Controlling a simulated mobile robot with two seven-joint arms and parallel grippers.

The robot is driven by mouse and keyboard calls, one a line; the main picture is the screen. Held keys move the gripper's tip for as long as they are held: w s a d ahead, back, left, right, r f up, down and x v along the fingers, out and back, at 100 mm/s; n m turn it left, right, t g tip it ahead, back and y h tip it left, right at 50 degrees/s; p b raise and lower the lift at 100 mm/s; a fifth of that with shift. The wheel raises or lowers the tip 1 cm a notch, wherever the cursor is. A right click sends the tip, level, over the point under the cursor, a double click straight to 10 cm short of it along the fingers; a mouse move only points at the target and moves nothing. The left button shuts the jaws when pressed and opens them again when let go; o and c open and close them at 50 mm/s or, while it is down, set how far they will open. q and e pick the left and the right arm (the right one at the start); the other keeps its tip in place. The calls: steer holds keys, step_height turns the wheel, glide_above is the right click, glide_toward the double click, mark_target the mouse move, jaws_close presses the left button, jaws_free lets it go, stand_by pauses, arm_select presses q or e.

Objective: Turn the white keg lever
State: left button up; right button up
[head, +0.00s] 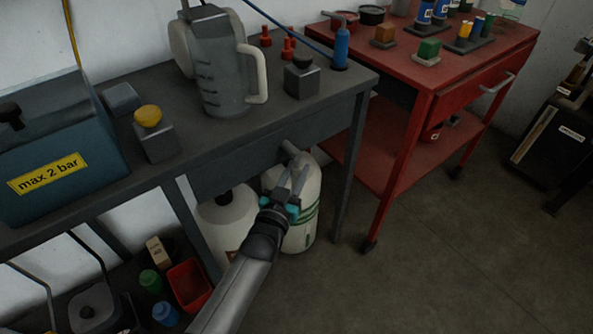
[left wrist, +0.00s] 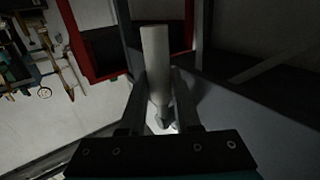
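The white keg (head: 301,215) with green bands stands on the floor under the grey bench, partly hidden by my left arm. A short pale grey bar (head: 288,147), which looks like its lever, shows just past my left gripper (head: 294,165). In the left wrist view the pale bar (left wrist: 156,55) points away between the two fingers. The fingers are apart, one on each side of it, with narrow dark gaps; I see no clear contact. Where the bar joins the keg is hidden. My right gripper is not in view.
A second white container (head: 226,218) stands left of the keg. The grey bench (head: 262,148) overhangs both, its leg (head: 352,165) to the right. A red cart (head: 400,150) stands further right. A red bin (head: 189,285) sits lower left.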

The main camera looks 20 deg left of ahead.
arm_select(q)
jaws_close()
stand_by(0.9)
